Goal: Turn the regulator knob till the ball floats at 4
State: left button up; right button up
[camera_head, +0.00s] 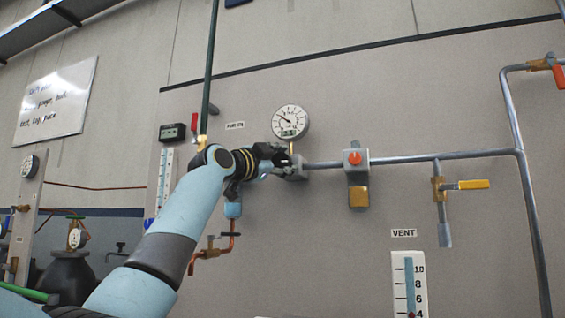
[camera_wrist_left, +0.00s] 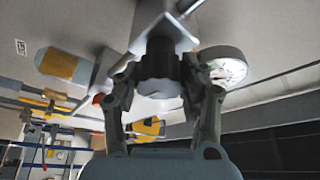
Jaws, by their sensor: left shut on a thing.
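My left gripper (camera_head: 276,160) is at the grey regulator body (camera_head: 295,167) on the panel, just below a round white gauge (camera_head: 290,122). In the left wrist view my left gripper's (camera_wrist_left: 161,100) two fingers are shut on the dark, ridged regulator knob (camera_wrist_left: 160,72), one finger on each side. In the head view the gripper hides the knob. A flow tube (camera_head: 409,285) marked 10, 8, 6 and 4 stands under the VENT label, its bottom cut off by the frame. Another scaled tube (camera_head: 164,175) is left of my arm. My right gripper is out of view.
A grey pipe (camera_head: 400,159) runs right from the regulator, past a valve with an orange-red button (camera_head: 354,158) and a yellow-handled valve (camera_head: 472,185). A copper pipe (camera_head: 212,252) is below my forearm. A dark cylinder (camera_head: 70,275) stands at lower left.

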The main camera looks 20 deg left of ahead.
pick_arm(q)
jog(key=o, duration=1.2)
jog(key=v, duration=1.2)
